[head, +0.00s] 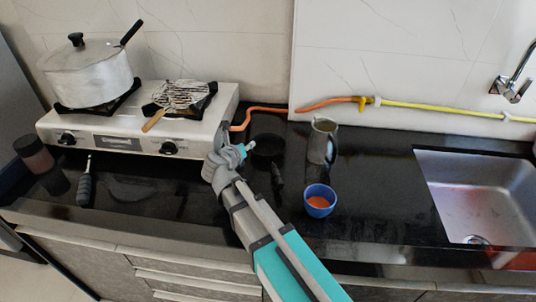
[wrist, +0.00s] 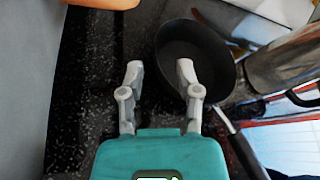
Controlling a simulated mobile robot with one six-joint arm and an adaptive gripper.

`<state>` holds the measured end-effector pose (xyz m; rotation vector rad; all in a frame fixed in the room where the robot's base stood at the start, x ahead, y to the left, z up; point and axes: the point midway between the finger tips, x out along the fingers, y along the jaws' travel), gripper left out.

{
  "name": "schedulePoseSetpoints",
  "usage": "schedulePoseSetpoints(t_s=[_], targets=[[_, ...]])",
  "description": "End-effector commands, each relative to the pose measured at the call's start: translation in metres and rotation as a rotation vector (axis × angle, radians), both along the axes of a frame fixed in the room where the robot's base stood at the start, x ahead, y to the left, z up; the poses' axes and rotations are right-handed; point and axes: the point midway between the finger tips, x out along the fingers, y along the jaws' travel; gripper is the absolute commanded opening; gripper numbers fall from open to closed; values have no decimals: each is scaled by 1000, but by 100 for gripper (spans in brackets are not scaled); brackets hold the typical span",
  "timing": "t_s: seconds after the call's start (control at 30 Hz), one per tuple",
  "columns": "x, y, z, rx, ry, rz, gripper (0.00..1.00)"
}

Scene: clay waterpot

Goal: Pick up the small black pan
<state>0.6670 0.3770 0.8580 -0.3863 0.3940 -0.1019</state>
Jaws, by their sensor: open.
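The small black pan (head: 268,146) lies on the black countertop, just right of the stove in the head view. Its handle points toward the front edge. In the wrist view the round pan (wrist: 205,50) is right of centre, with its handle running down to the lower right. My gripper (head: 242,150) is just left of the pan in the head view. In the wrist view my gripper (wrist: 159,72) is open and empty. Its right fingertip overlaps the inside of the pan and its left fingertip lies outside, left of the rim. I cannot tell whether they touch.
A metal jug (head: 322,141) stands close right of the pan. A blue cup (head: 319,200) with orange contents stands nearer the front. The white stove (head: 215,130) and an orange hose (head: 270,109) border the pan's left and back. A sink (head: 480,190) is far right.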

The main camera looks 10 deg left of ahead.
Motion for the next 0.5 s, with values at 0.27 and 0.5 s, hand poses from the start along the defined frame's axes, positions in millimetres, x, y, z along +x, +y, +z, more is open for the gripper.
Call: schedulePoseSetpoints(t_s=[0.27, 0.5], targets=[[2, 0, 0, 0, 0, 1, 44], [8, 0, -3, 0, 1, 0, 44]])
